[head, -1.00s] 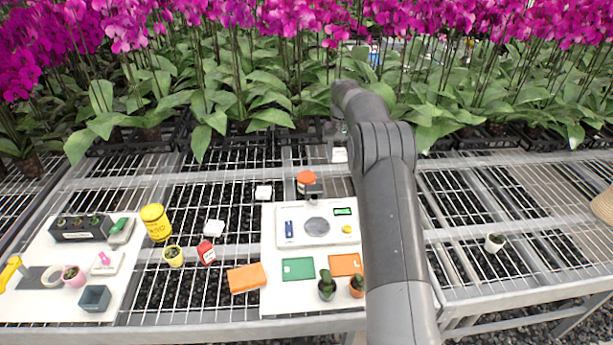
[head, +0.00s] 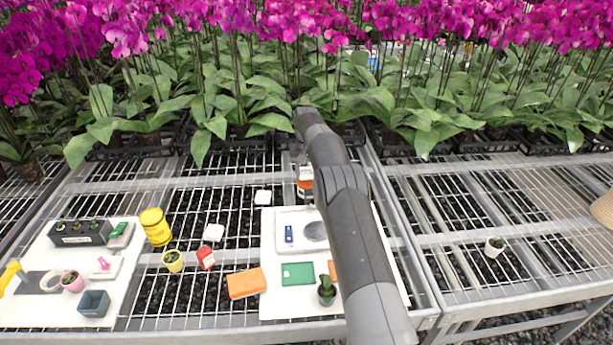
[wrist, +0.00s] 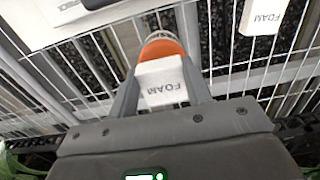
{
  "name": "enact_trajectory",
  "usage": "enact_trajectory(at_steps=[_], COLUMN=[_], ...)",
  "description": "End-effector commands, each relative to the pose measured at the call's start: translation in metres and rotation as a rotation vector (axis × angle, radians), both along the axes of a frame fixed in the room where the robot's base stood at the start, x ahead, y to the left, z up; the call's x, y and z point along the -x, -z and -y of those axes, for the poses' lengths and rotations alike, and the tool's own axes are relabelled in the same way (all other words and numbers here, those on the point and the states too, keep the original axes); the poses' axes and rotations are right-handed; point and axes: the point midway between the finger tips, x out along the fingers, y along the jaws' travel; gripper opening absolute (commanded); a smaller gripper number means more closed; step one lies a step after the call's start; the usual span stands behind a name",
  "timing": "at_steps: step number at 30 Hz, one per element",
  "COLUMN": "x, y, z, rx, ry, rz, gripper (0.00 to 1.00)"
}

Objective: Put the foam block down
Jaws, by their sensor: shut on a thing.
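In the wrist view my gripper (wrist: 160,72) is shut on a white foam block (wrist: 161,84) marked FOAM, with a finger on each side of it. In the head view the gripper and held block are mostly hidden behind my arm. A second white block marked FOAM (wrist: 262,17) lies on the wire bench at the upper right of the wrist view. In the head view, white blocks lie on the mesh, one near the jar (head: 263,197) and one nearer the front (head: 214,232).
An orange-lidded jar (wrist: 162,48) shows just beyond the held block; it stands at the white board's back edge (head: 304,184). The board (head: 268,240) bears a scale, a green card and a small plant. The right bench is mostly clear.

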Motion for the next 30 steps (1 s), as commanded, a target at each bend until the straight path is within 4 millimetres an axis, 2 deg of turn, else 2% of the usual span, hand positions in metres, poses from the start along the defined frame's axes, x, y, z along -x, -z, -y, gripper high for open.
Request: enact_trajectory(at_steps=[3, 14, 15, 21, 23, 30], x=[0.000, 0.000, 0.000, 0.000, 0.000, 0.000], y=[0.017, 0.021, 0.021, 0.021, 0.021, 0.020], z=[0.000, 0.000, 0.000, 0.000, 0.000, 0.000], rx=[0.000, 0.000, 0.000, 0.000, 0.000, 0.000], ry=[0.000, 0.000, 0.000, 0.000, 0.000, 0.000], rz=[-0.002, 0.000, 0.001, 0.001, 0.001, 0.001], gripper=[0.24, 0.24, 0.46, 0.63, 0.67, 0.67])
